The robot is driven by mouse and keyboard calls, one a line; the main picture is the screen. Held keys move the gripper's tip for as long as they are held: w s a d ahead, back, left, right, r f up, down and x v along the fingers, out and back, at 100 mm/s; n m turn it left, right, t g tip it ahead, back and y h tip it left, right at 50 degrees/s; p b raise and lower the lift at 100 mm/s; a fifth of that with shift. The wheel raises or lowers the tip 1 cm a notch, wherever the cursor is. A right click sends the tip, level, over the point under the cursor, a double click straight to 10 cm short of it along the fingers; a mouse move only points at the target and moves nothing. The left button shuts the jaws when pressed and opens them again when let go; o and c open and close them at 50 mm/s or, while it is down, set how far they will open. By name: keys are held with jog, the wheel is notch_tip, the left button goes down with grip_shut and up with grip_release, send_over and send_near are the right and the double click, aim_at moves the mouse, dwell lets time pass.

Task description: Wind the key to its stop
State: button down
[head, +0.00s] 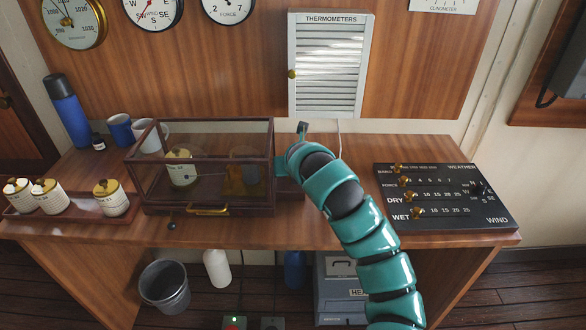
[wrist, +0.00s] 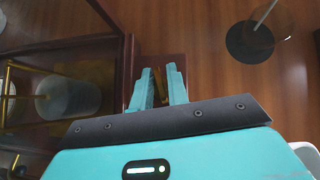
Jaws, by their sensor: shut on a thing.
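The glass-sided case (head: 210,208) with a dark wooden frame stands on the desk, with a brass handle (head: 208,210) at its front. Inside are a drum with a pale paper label (head: 180,170) and a dim cylinder. In the wrist view, the case frame (wrist: 100,78) fills the left side. My gripper (wrist: 162,70) is at the case's right end, shut on the key (wrist: 160,90). Only a small brass-coloured bit of the key shows between the fingers. In the head view my arm hides the fingers and key. The key's turn angle cannot be told.
A tray (head: 78,212) with several labelled drums lies left of the case. Mugs (head: 120,128) and a blue flask (head: 66,110) stand behind. A dark panel of sliders (head: 445,200) lies to the right. The louvred thermometer box (head: 328,65) hangs on the wall behind.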

jog(key=c, duration=1.4)
grip_release()
jog(key=shift+f, duration=0.1)
jog(key=shift+c, duration=0.2)
jog(key=p+v, duration=0.2)
jog(key=v, duration=1.5)
jog(key=shift+s+p, duration=0.15)
jog(key=shift+p, duration=0.15)
